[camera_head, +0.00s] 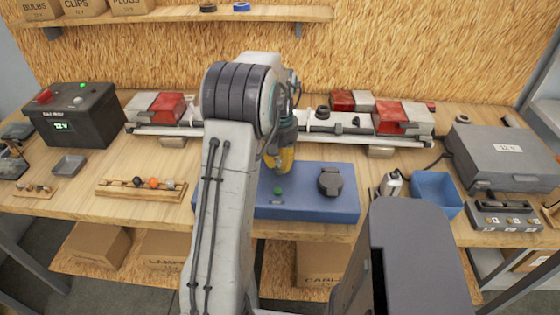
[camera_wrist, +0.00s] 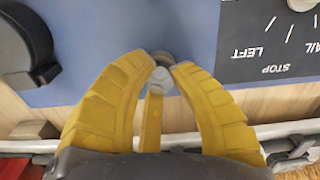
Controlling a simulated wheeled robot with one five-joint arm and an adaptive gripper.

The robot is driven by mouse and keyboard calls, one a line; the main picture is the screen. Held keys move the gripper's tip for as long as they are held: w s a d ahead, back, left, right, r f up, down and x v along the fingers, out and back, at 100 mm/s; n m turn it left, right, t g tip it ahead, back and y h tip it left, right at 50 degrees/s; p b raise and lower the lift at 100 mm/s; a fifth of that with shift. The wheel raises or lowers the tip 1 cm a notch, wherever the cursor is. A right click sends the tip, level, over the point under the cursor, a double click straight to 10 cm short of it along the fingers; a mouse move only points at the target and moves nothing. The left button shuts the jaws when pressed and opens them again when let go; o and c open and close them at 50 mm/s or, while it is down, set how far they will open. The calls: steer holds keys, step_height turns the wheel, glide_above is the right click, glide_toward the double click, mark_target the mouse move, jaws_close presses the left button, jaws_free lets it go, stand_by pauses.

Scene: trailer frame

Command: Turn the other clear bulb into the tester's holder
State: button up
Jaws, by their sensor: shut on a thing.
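My gripper (camera_wrist: 160,70) has yellow fingers, shut on a small clear bulb (camera_wrist: 160,80) in the wrist view. The bulb's far end meets a dark round spot, the holder (camera_wrist: 163,57), on the blue tester (camera_wrist: 120,35). I cannot tell how deep it sits. In the head view, my gripper (camera_head: 280,160) is low over the back edge of the tester (camera_head: 310,207). The bulb and the holder are hidden there by the fingers and my arm. A green button (camera_head: 278,190) and a black round cap (camera_head: 330,182) show on the tester's top.
A wooden rack (camera_head: 115,190) with several bulbs lies left of my arm. The trailer light bar (camera_head: 165,130) runs behind the tester. A battery (camera_head: 70,115) stands far left.

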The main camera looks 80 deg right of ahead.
mark_target(280, 159)
steer(key=o, duration=1.3)
steer(key=shift+r, duration=0.1)
steer(key=shift+r+p, duration=2.95)
steer(key=shift+r, duration=0.5)
